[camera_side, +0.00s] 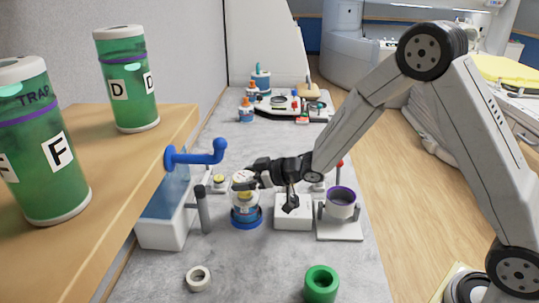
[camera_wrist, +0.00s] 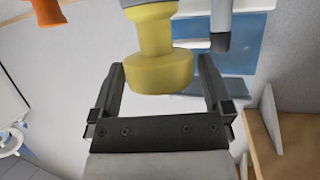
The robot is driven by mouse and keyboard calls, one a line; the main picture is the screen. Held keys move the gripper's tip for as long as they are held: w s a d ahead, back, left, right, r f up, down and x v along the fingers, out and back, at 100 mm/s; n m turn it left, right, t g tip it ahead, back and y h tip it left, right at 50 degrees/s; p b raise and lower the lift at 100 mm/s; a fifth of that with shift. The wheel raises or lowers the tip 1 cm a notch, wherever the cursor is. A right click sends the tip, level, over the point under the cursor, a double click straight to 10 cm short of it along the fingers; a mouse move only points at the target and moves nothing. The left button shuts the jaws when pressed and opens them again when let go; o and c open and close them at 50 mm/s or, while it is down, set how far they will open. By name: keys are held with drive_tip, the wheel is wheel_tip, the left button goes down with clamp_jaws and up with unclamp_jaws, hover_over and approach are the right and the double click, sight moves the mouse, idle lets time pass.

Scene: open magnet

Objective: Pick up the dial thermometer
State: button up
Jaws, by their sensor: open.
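My gripper (camera_side: 252,176) is at the middle of the bench, above a clear jar with a blue base (camera_side: 246,212). In the wrist view my gripper (camera_wrist: 163,72) has its two dark fingers apart. A yellow knob-shaped piece (camera_wrist: 155,75) shows between or just beyond them, with gaps at both sides. In the side view a small pale round piece (camera_side: 242,178) is at the fingertips. It may be the dial thermometer, but I cannot make out a dial face in either view.
A blue pipe handle (camera_side: 200,154) and a grey post (camera_side: 202,208) stand left of my gripper. A white block (camera_side: 293,213) and a purple-rimmed cup (camera_side: 340,203) stand to its right. A wooden shelf (camera_side: 110,190) borders the left.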

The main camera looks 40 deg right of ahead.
drive_tip(key=c, duration=1.3)
drive_tip(key=shift+r, duration=0.15)
drive_tip(key=shift+r, duration=0.65)
drive_tip(key=shift+s+d+r, duration=0.3)
drive_tip(key=shift+s+r, duration=1.6)
drive_tip(key=shift+s, duration=0.4)
drive_tip(key=shift+s+d+r, duration=0.3)
drive_tip(key=shift+s+r, duration=1.65)
drive_tip(key=shift+s, duration=0.4)
drive_tip(key=shift+s+d+r, duration=0.3)
drive_tip(key=shift+s+r, duration=1.6)
drive_tip(key=shift+s, duration=0.4)
